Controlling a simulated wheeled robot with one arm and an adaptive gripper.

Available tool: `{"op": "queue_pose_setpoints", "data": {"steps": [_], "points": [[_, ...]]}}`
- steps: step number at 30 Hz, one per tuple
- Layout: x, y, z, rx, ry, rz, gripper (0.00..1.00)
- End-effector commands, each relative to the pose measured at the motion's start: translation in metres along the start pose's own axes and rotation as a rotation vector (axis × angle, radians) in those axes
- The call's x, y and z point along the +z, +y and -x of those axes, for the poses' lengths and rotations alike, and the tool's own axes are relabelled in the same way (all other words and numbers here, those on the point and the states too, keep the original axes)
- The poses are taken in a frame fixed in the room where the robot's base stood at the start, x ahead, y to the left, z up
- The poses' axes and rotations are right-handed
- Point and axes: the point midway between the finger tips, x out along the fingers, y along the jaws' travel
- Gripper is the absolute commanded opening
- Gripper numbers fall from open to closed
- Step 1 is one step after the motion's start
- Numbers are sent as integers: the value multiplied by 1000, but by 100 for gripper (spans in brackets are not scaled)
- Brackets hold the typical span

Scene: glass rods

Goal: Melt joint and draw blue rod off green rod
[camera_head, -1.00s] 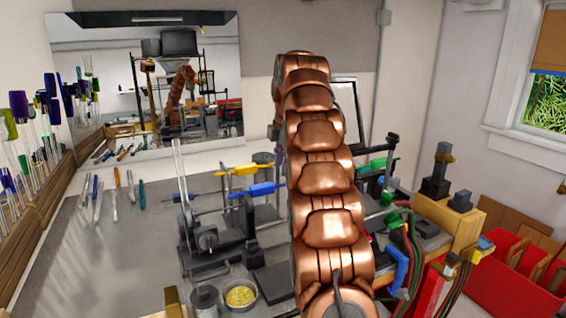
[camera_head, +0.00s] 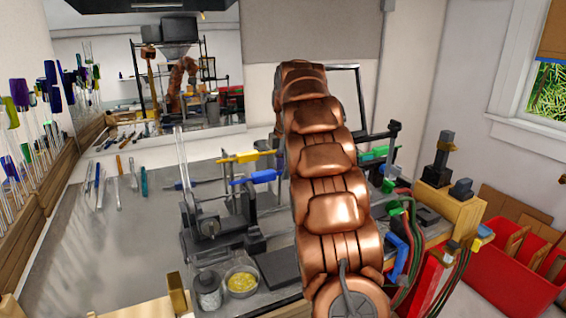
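A blue piece (camera_head: 257,177) sits on a thin horizontal rod in the bench fixture, left of my arm. A yellow piece (camera_head: 246,157) lies on a parallel rod just behind it. A green piece (camera_head: 374,153) shows right of my arm, near a black clamp post (camera_head: 392,140). My copper-coloured arm stands upright in the middle and covers the space between the blue and green pieces. Any joint between them is hidden. I cannot make out my gripper; the far end of the arm points away behind its own links.
A grey bench (camera_head: 90,240) holds the fixture (camera_head: 212,225), a dish of yellow bits (camera_head: 241,281) and a metal jar (camera_head: 208,290). Hand tools (camera_head: 118,180) lie at the left. Hoses and a red bin (camera_head: 515,270) are at the right. The left bench front is clear.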

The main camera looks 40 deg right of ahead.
Motion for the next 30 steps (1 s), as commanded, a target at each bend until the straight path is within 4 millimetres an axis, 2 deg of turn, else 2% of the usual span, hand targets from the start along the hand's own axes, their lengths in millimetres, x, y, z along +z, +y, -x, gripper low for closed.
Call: {"op": "queue_pose_setpoints", "data": {"steps": [12, 23, 30], "points": [[0, 0, -3, 0, 0, 0, 38], [0, 0, -3, 0, 0, 0, 1], [0, 0, -3, 0, 0, 0, 0]]}}
